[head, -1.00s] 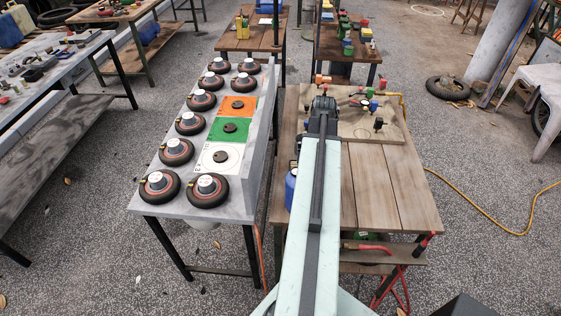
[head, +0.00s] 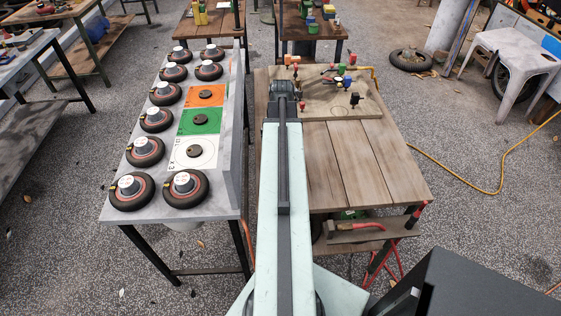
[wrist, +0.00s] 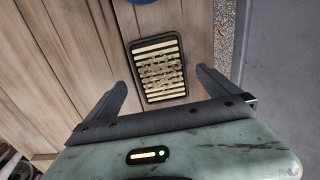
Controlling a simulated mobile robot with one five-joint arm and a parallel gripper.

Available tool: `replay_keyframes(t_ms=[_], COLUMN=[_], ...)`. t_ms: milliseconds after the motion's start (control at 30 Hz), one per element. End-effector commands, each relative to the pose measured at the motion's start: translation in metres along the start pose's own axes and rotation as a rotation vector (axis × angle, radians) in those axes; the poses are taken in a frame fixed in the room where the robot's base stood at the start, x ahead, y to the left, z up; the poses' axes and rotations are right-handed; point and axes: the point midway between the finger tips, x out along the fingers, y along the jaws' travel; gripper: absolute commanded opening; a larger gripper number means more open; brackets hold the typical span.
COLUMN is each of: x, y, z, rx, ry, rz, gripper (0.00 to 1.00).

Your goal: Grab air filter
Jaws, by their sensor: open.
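The air filter (wrist: 158,68) shows in the wrist view as a black rectangular frame with pale, dirty pleats. It lies flat on the wooden table boards (wrist: 60,70), near the table's edge. My gripper (wrist: 164,92) is open in the wrist view, with its two dark fingers spread to the left and right of the filter in the picture. Nothing is held, and I cannot tell the height of the fingers above the boards. In the head view my arm covers the part of the wooden table where the filter would be, so the filter is hidden there.
A blue round thing (wrist: 155,2) is just beyond the filter. A board with coloured valves (head: 335,97) sits on the wooden table's far end. The grey table (head: 225,195) with several wheels stands to the left, across a narrow gap. The wooden table's right half is bare.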

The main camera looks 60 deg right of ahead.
Motion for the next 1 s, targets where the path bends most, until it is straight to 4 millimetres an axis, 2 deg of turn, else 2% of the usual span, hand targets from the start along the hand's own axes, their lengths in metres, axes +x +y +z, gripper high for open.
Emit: replay_keyframes(t_ms=[33, 133, 400, 433, 600, 700, 1000], x=[0.018, 0.034, 0.034, 0.034, 0.034, 0.033, 0.029], y=[-0.002, -0.002, -0.002, -0.002, -0.003, -0.003, -0.003], z=[-0.001, -0.001, -0.001, -0.001, -0.001, -0.001, -0.001], rx=[-0.001, 0.000, -0.001, -0.001, -0.002, -0.002, -0.002], ry=[0.000, 0.000, 0.000, 0.000, 0.000, 0.000, 0.000], rz=[0.000, 0.000, 0.000, 0.000, 0.000, 0.000, 0.000], gripper=[1.00, 1.00, 1.00, 0.97, 0.50, 0.26, 0.26])
